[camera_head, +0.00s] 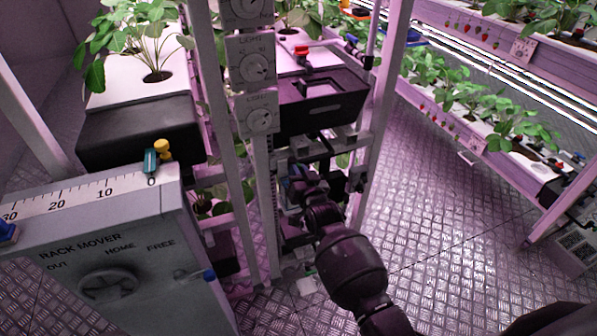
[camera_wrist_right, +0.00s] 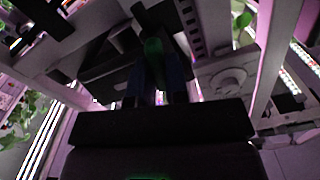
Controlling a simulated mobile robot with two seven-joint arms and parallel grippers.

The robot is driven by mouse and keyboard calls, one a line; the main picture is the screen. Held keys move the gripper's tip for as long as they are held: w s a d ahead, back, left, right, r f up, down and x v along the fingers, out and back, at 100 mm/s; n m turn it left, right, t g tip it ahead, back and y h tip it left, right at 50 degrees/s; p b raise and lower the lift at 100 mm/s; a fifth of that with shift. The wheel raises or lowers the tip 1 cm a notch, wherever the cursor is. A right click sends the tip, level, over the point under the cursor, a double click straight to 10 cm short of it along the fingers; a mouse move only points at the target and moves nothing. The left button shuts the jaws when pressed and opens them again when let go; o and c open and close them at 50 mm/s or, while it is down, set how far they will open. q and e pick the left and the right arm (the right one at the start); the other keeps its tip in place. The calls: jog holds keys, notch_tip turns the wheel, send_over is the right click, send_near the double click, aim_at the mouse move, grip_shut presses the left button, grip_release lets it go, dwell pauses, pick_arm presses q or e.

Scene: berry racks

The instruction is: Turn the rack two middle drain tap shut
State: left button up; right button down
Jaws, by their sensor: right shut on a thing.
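My right gripper (camera_head: 292,186) reaches into the middle rack under its dark tray (camera_head: 320,105). In the right wrist view, its two bluish fingers (camera_wrist_right: 154,66) are shut on a small greenish part (camera_wrist_right: 153,46), which appears to be the drain tap's handle. The tap's body is dark and mostly hidden by my gripper and wrist, so I cannot tell its turn angle. A little blue shows by the fingers in the head view. My left gripper is not in view.
Rack posts (camera_head: 226,130) and dial panels (camera_head: 251,62) stand close to the left of my arm. The rack mover box (camera_head: 120,250) with its knob is at the lower left. Another plant rack (camera_head: 470,120) stands at right. The metal floor (camera_head: 440,220) between is clear.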

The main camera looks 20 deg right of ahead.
jog(key=shift+d+f+m, duration=0.1)
jog(key=shift+f+m, duration=0.05)
jog(key=shift+m, duration=3.55)
jog(key=shift+d+f+m, duration=0.1)
jog(key=shift+f+m, duration=0.05)
jog(key=shift+m, duration=3.55)
jog(key=c, duration=1.1)
grip_release()
jog(key=shift+s, duration=0.1)
jog(key=s+p, duration=0.1)
jog(key=s, duration=0.9)
jog(key=shift+s+d, duration=0.15)
jog(key=shift+s, duration=0.15)
